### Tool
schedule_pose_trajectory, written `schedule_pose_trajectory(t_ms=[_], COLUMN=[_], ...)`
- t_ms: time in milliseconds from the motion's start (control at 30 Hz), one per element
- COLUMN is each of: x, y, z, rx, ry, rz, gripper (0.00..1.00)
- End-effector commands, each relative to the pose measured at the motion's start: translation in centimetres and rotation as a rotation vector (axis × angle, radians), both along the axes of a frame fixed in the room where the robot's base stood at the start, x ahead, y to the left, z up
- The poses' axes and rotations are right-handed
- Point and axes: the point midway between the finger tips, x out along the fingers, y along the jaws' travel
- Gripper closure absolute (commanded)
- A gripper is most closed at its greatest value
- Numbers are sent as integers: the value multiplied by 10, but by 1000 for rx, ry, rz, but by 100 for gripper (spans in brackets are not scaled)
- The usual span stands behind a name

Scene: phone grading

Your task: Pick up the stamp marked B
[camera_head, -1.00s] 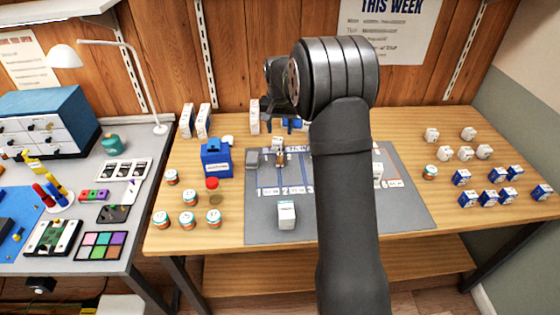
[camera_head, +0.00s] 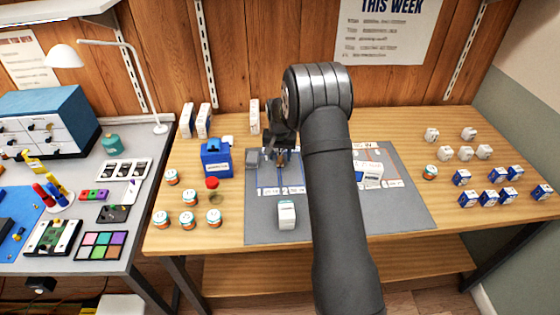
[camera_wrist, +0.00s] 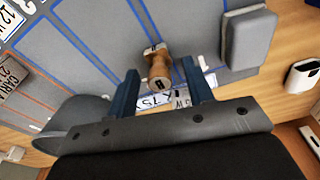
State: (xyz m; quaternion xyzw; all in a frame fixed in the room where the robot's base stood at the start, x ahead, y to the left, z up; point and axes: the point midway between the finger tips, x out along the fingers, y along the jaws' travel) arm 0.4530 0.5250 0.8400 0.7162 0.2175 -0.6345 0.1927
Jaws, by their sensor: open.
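A stamp with a wooden handle (camera_wrist: 158,68) stands on the grey mat (camera_wrist: 95,45) in the wrist view. A dark mark shows on its end, but I cannot read it. In the head view the stamp (camera_head: 281,160) is a small brown shape, partly hidden by my gripper. My gripper (camera_wrist: 162,90) is open, with one blue finger on each side of the stamp's handle in the wrist view. I cannot tell whether either finger touches it. In the head view my gripper (camera_head: 278,153) is low over the mat's back left part.
A grey block (camera_wrist: 250,38) lies close beside the stamp. Printed white plates (camera_wrist: 160,102) lie just beyond the handle. A blue box (camera_head: 216,158) and several jars (camera_head: 189,197) stand left of the mat. A white box (camera_head: 287,214) stands on its front part.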

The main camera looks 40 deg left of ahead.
Motion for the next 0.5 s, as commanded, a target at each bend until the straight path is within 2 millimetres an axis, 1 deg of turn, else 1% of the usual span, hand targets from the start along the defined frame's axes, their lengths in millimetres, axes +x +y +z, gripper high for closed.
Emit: schedule_pose_trajectory(t_ms=[200,267,300,433,467,500], x=[0,0,0,0,0,0], y=[0,0,0,0,0,0], z=[-1,-1,-1,-1,-1,-1], rx=[1,1,1,1,1,1], ry=[-1,-1,-1,-1,-1,-1], rz=[0,0,0,0,0,0], gripper=[53,64,72,98,100,100])
